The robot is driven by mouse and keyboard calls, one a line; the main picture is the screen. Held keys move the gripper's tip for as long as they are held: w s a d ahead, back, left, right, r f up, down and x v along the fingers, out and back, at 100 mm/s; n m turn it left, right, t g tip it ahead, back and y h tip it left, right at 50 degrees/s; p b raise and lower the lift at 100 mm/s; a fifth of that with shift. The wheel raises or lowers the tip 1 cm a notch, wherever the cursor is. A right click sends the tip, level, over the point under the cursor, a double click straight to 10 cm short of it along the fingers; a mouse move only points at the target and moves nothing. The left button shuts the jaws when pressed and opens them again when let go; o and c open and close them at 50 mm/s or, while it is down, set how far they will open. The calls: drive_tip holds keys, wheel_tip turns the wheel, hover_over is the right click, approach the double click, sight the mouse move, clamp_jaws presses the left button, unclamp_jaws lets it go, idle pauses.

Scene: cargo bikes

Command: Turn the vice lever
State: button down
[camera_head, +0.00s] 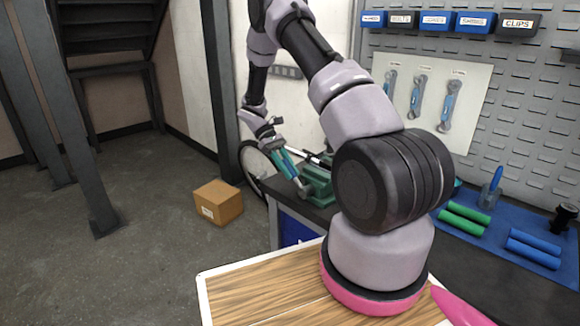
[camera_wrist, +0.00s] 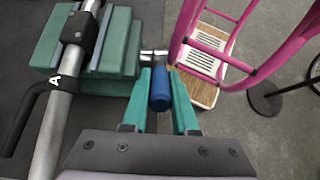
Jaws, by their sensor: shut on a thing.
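The green vice (camera_head: 318,180) is mounted on the dark bench corner in the head view. It also shows at the upper left of the wrist view (camera_wrist: 118,45), with a silver tube (camera_wrist: 62,115) at its jaws. The vice lever (camera_wrist: 160,92) has a blue cylindrical grip, with a metal knob just beyond it beside the vice. My gripper (camera_wrist: 160,85) has teal fingers on either side of the blue grip and is shut on it. In the head view my gripper (camera_head: 292,172) reaches down at the left side of the vice; the lever is mostly hidden by the fingers there.
A cardboard box (camera_head: 218,202) sits on the floor left of the bench. A wheel (camera_head: 252,165) stands behind my gripper. Green and blue rolls (camera_head: 465,218) lie on a blue mat at right. Tools hang on the pegboard (camera_head: 500,130). The floor at left is open.

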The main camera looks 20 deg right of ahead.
drive_tip(key=shift+w+a+f+g, duration=0.1)
drive_tip(key=shift+w+f+g, duration=0.2)
drive_tip(key=shift+g, duration=0.3)
drive_tip(key=shift+f, duration=0.1)
drive_tip(key=c, duration=0.7)
unclamp_jaws()
